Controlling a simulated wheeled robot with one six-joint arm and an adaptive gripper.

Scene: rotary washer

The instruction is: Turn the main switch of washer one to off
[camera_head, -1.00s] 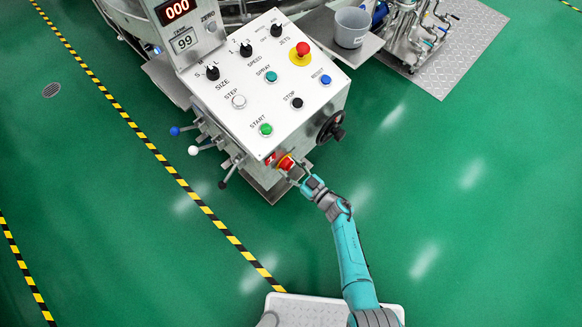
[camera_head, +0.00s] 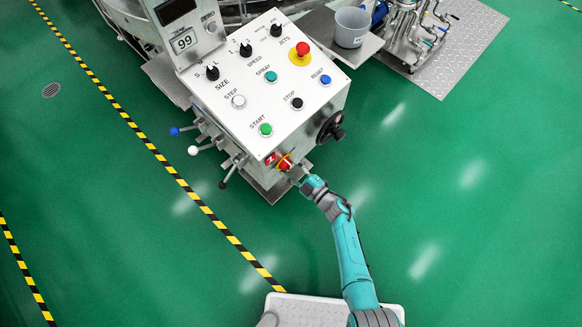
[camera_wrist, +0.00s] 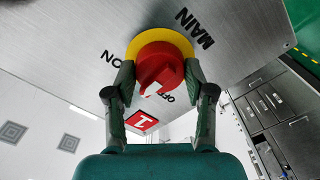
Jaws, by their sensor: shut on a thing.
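The main switch is a red knob on a yellow disc on the front face of the washer's control box. It shows in the head view (camera_head: 285,164) and in the wrist view (camera_wrist: 157,64). My gripper (camera_wrist: 158,76) is shut on the red knob, one finger on each side; it also shows in the head view (camera_head: 298,176). The white mark on the knob points toward the OFF label (camera_wrist: 167,98). The ON label (camera_wrist: 111,57) is at the left. A red plate with a 1 (camera_wrist: 142,122) is beside the switch. The display (camera_head: 176,10) is dark.
The sloped panel above carries several knobs and buttons, including a red emergency button (camera_head: 302,50). A black handwheel (camera_head: 331,128) is to the right of the switch. Levers (camera_head: 194,150) stick out at the left. The green floor around is clear.

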